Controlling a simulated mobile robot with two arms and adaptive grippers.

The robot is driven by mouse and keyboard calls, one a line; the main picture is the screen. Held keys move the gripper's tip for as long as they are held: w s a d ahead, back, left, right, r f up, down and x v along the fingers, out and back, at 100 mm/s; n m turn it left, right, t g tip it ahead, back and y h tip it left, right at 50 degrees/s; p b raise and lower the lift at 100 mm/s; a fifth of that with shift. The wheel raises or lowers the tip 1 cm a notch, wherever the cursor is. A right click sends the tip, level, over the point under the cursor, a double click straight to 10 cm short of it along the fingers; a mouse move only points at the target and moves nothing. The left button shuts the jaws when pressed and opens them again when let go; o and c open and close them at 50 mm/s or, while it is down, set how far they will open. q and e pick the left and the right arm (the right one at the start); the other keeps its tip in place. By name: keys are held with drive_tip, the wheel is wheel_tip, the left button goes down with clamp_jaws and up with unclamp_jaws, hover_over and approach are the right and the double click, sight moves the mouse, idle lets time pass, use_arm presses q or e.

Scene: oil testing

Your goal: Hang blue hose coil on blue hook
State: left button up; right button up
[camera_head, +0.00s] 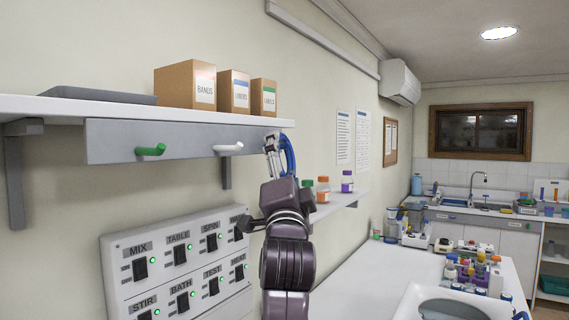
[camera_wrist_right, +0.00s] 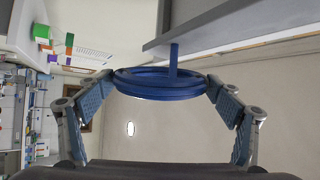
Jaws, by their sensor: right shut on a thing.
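The blue hose coil (camera_wrist_right: 150,93) is a ring held between the two fingers of my right gripper (camera_wrist_right: 163,84). In the head view the coil (camera_head: 288,154) shows edge-on beside my right gripper (camera_head: 274,150), at the right end of the grey hook rail (camera_head: 190,136). The blue hook (camera_wrist_right: 173,57) sticks out from the rail in the right wrist view. It overlaps the far rim of the coil and reaches to the ring's opening; I cannot tell whether it passes through. In the head view the hook is hidden by my gripper. My left gripper is not in view.
A green hook (camera_head: 151,150) and a white hook (camera_head: 228,149) sit further left on the rail. The shelf (camera_head: 60,107) above carries boxes. A switch panel (camera_head: 180,265) is below. A small shelf (camera_head: 335,204) with bottles lies right of my right arm.

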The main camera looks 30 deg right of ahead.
drive_tip(key=o, duration=1.1)
drive_tip(key=shift+o, duration=0.2)
drive_tip(key=v, duration=0.7)
drive_tip(key=shift+s, duration=0.25)
drive_tip(key=shift+a+f, duration=0.15)
